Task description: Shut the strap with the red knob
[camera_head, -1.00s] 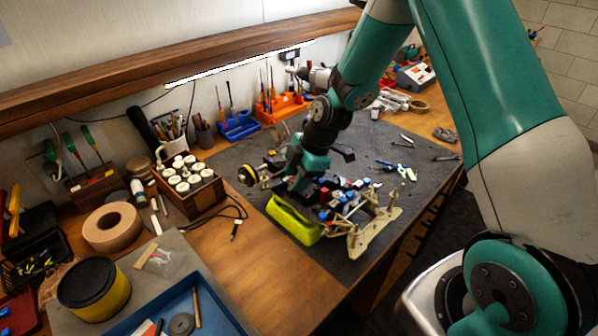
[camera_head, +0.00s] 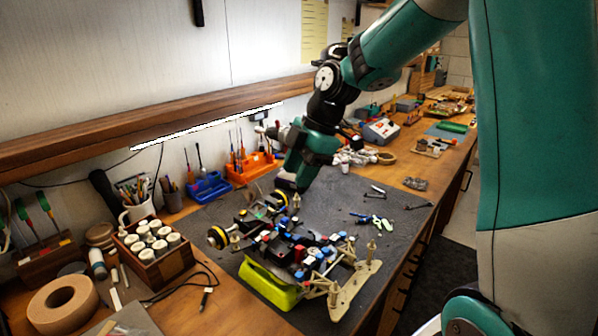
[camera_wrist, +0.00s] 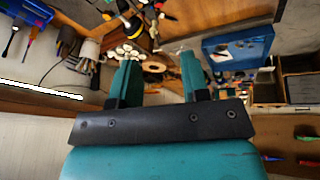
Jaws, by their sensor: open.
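The RC car chassis (camera_head: 285,240), with blue, red and black parts and tan suspension arms, sits on a yellow-green stand (camera_head: 268,284) on the dark mat. A small red part (camera_head: 299,253) shows on its near side. I cannot tell whether it is the strap's red knob, and the strap itself is not clear. My gripper (camera_head: 290,182) is above the chassis's far side, apparently clear of it. In the wrist view, its two green fingers (camera_wrist: 156,68) are apart with nothing held between them; the chassis is not clearly visible there.
A wooden box of white-capped bottles (camera_head: 155,252) and a tape roll (camera_head: 62,303) stand left of the mat. Blue and orange holders (camera_head: 210,187) line the wall. Small tools (camera_head: 375,219) lie right of the chassis. The mat between has free room.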

